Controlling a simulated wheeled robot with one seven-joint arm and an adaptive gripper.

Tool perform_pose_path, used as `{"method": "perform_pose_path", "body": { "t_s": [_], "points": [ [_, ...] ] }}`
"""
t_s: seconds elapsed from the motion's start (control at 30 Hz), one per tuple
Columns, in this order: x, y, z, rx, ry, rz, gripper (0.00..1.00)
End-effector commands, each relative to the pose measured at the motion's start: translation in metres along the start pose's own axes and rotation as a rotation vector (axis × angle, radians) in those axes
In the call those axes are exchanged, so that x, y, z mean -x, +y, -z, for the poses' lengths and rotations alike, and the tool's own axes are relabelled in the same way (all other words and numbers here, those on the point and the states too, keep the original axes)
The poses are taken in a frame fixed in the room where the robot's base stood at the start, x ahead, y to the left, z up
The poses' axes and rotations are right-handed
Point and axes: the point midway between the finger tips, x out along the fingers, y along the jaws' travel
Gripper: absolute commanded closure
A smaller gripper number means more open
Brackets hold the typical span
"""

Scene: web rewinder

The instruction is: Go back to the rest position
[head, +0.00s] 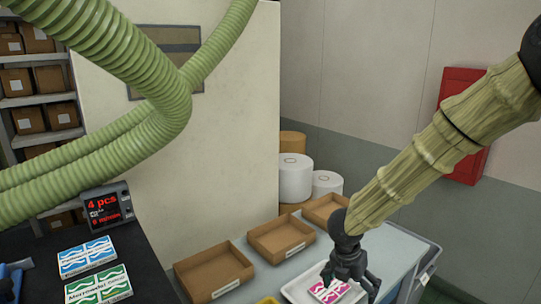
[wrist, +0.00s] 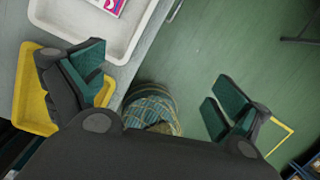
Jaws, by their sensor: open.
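My gripper (head: 350,284) is in the lower right of the head view, over the white tray (head: 293,288) on the grey table. A pink-and-white packet (head: 326,292) lies in that tray, partly hidden by the gripper. In the wrist view my gripper (wrist: 160,75) has its dark fingers with teal pads spread wide, with nothing between them. There the white tray (wrist: 128,42) and a bit of the packet (wrist: 110,5) show at the top left, clear of the fingers.
Three cardboard trays (head: 214,270) stand in a row on the table (head: 385,255). A yellow tray (head: 268,300) is at the table's near edge. Blue (head: 87,258) and green (head: 98,288) packets lie on a black surface beside a display (head: 106,207). Green hoses (head: 150,90) cross the upper left.

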Motion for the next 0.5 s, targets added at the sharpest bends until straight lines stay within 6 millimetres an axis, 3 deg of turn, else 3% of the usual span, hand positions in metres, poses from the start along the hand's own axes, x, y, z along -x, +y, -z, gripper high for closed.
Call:
{"method": "perform_pose_path", "body": {
  "t_s": [0.27, 0.5],
  "points": [
    [-0.060, -0.025, 0.013, 0.349, -0.045, 0.081, 0.00],
    [-0.142, -0.057, 0.040, 0.910, -0.072, 0.182, 0.00]
  ]
}}
